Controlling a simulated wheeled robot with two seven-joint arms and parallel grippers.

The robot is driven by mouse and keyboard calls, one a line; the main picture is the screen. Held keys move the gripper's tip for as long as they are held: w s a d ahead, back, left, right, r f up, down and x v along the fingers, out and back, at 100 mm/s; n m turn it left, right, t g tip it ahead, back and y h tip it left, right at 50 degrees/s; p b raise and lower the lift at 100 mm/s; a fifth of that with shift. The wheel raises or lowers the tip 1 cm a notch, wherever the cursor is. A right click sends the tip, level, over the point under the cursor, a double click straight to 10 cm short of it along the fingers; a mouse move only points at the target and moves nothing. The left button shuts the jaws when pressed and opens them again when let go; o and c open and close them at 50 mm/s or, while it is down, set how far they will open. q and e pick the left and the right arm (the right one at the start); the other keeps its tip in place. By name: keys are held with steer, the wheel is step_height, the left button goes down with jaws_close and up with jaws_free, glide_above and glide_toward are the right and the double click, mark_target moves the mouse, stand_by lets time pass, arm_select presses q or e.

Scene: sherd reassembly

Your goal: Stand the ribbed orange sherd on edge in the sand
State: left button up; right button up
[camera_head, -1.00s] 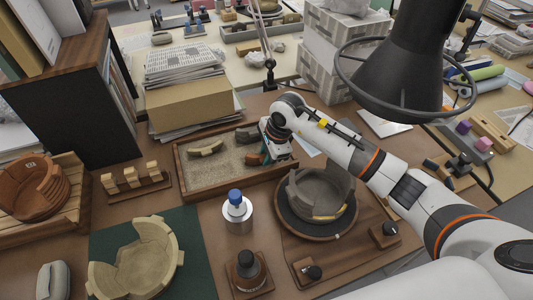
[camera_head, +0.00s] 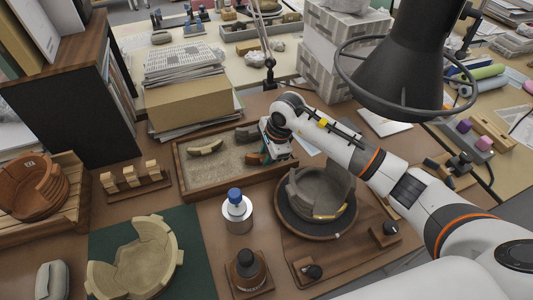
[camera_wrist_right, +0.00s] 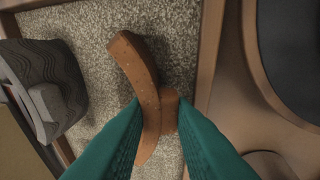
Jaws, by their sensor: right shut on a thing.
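My right gripper (camera_wrist_right: 160,100) is shut on the ribbed orange sherd (camera_wrist_right: 144,75) in the wrist view, with a teal finger on either side of it. The sherd shows as a narrow, curved orange strip, seen edge-on over the sand (camera_wrist_right: 170,45). How deep its lower edge sits is hard to tell. In the head view the right gripper (camera_head: 265,153) is low over the right end of the sand tray (camera_head: 178,172), and the sherd (camera_head: 254,160) is mostly hidden. My left gripper is not in view.
A grey ribbed sherd (camera_wrist_right: 42,85) lies left of the held one in the wrist view. A pale curved sherd (camera_head: 205,149) lies in the tray's left part. A partly built grey pot (camera_head: 322,192) stands on a round turntable right of the tray. A blue-capped bottle (camera_head: 236,207) stands in front.

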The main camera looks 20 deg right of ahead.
stand_by(0.4)
steer(key=o, duration=0.9)
steer(key=shift+f, duration=0.15)
steer(key=shift+f, duration=0.1)
steer(key=b+v, duration=0.1)
steer(key=v, duration=1.1)
steer(key=shift+w+r, duration=0.15)
steer(key=shift+r, duration=0.1)
steer(key=shift+f, duration=0.1)
